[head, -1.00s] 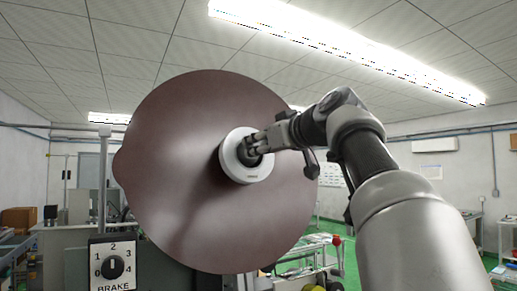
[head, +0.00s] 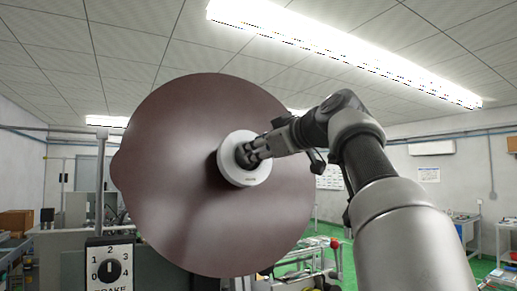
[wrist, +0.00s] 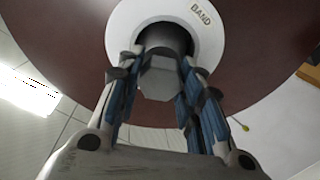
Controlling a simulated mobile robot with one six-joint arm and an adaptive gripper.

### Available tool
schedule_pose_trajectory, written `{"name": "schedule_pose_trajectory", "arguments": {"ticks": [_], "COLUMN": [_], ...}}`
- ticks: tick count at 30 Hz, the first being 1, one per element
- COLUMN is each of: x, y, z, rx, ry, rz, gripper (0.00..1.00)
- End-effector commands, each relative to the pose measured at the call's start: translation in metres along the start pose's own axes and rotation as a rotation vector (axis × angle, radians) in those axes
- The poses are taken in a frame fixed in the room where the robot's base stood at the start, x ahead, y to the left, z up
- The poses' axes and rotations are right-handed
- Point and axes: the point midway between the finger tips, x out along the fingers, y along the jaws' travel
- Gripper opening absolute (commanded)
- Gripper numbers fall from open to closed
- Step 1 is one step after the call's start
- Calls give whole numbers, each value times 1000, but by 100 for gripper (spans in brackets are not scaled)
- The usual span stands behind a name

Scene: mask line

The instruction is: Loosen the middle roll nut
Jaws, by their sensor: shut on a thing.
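A large brown-mauve roll (head: 175,170) faces me in the head view. A white ring-shaped hub (head: 232,172) sits at its centre; in the wrist view the hub (wrist: 122,25) carries the word BAND. A grey hex nut (wrist: 160,78) stands out from the hub on a round grey base. My gripper (head: 250,153) reaches in from the right and is shut on the nut, with blue-padded fingers on both sides of it. In the head view the fingers mostly hide the nut. I cannot tell from these views whether this is the middle roll.
A brake dial (head: 112,267) numbered 0 to 4 is at the lower left, close to the roll. Machinery (head: 60,240) stands behind it. A cart or bench (head: 315,255) with items is at the lower right behind the roll. Green floor shows beyond.

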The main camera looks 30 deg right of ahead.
Motion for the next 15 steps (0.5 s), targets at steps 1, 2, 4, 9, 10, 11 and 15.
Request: {"name": "schedule_pose_trajectory", "arguments": {"ticks": [1, 2, 4, 9, 10, 11, 15], "x": [1, 1, 1, 0, 0, 0, 0], "y": [-1, -1, 0, 0, 0, 0, 0], "z": [3, 3, 2, 1, 1, 1, 1], "rx": [0, 1, 1, 1, 1, 1, 1], "ry": [-6, -6, -5, -3, -2, -2, -1], "rz": [-3, -3, -3, -2, -1, -1, -1], "gripper": [10, 10, 38, 50, 52, 54, 55]}}
